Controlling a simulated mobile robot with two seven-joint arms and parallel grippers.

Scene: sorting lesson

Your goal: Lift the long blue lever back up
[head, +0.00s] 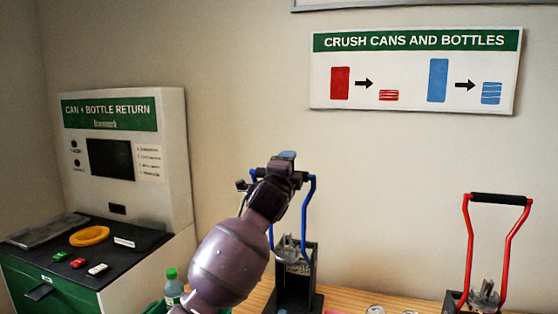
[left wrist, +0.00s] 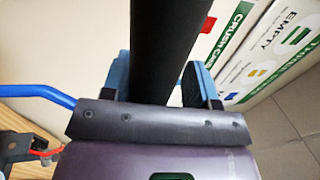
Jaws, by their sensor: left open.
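The long blue lever (head: 309,203) belongs to a dark crusher (head: 296,285) on the wooden table. Its two blue arms stand up in the head view. Its black handle is mostly hidden behind my left gripper (head: 285,160) there. In the left wrist view, the black handle (left wrist: 165,45) runs between the two blue fingers of my left gripper (left wrist: 160,75), which is open around it. One blue lever arm (left wrist: 38,93) shows at the left of that view. I cannot tell whether a finger touches the handle. My right gripper is in neither view.
A second crusher with a red lever (head: 468,245), also upright, stands to the right. A can and bottle return machine (head: 125,195) stands at the left. A green-capped bottle (head: 173,288) is beside my left arm. Cans (head: 376,310) show at the bottom edge.

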